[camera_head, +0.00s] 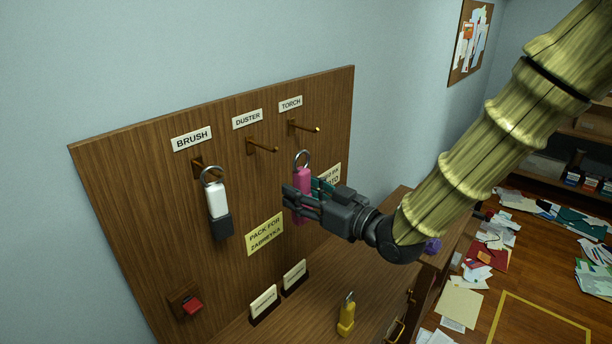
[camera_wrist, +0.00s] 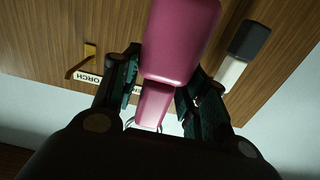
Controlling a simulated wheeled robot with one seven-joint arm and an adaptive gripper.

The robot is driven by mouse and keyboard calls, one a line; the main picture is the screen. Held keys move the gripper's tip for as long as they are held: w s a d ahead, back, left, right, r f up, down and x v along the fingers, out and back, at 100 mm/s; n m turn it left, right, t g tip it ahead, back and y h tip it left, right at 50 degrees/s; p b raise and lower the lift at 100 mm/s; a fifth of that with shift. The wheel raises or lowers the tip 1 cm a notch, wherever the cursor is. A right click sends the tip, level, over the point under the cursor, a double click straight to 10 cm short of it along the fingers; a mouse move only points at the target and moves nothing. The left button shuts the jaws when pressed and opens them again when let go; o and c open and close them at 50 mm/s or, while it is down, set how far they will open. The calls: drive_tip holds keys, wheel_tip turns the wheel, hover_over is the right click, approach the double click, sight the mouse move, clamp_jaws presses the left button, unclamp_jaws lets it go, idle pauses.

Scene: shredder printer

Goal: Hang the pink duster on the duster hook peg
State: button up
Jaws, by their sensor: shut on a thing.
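The pink duster (camera_head: 303,180) is upright in my gripper (camera_head: 305,196), with its metal ring above the fingers. My gripper is shut on its body. In the wrist view the duster (camera_wrist: 180,45) sits between the two fingers (camera_wrist: 160,92). The duster hook peg (camera_head: 262,147) sticks out of the wooden board under the DUSTER label (camera_head: 248,120) and is empty. The held duster is to the right of this peg and lower, below the torch peg. The ring looks apart from both pegs, though its depth from the board is hard to tell.
A white and dark brush (camera_head: 218,208) hangs on the left peg. The torch peg (camera_head: 305,128) is empty. A yellow torch-like item (camera_head: 347,315) stands on the cabinet top below. Small card holders (camera_head: 264,304) and a red switch (camera_head: 192,305) are at lower left.

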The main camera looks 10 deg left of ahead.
drive_tip(key=shift+w+a+r, duration=0.1)
drive_tip(key=shift+w+r, duration=0.1)
drive_tip(key=shift+w, duration=0.15)
drive_tip(key=shift+a+r, duration=0.1)
drive_tip(key=shift+a, duration=0.15)
drive_tip(key=shift+w+a+f, duration=0.2)
drive_tip(key=shift+w+a, duration=0.25)
drive_tip(key=shift+a, duration=0.05)
drive_tip(key=shift+f+b+x, duration=0.1)
drive_tip(key=shift+f+x, duration=0.15)
drive_tip(key=shift+x, duration=1.2)
drive_tip(key=shift+f+b+x, duration=0.1)
drive_tip(key=shift+f+x, duration=0.1)
drive_tip(key=shift+x, duration=1.2)
drive_tip(key=shift+f+b+x, duration=0.1)
drive_tip(key=shift+f+x, duration=0.15)
drive_tip(key=shift+x, duration=1.2)
drive_tip(key=o, duration=1.1)
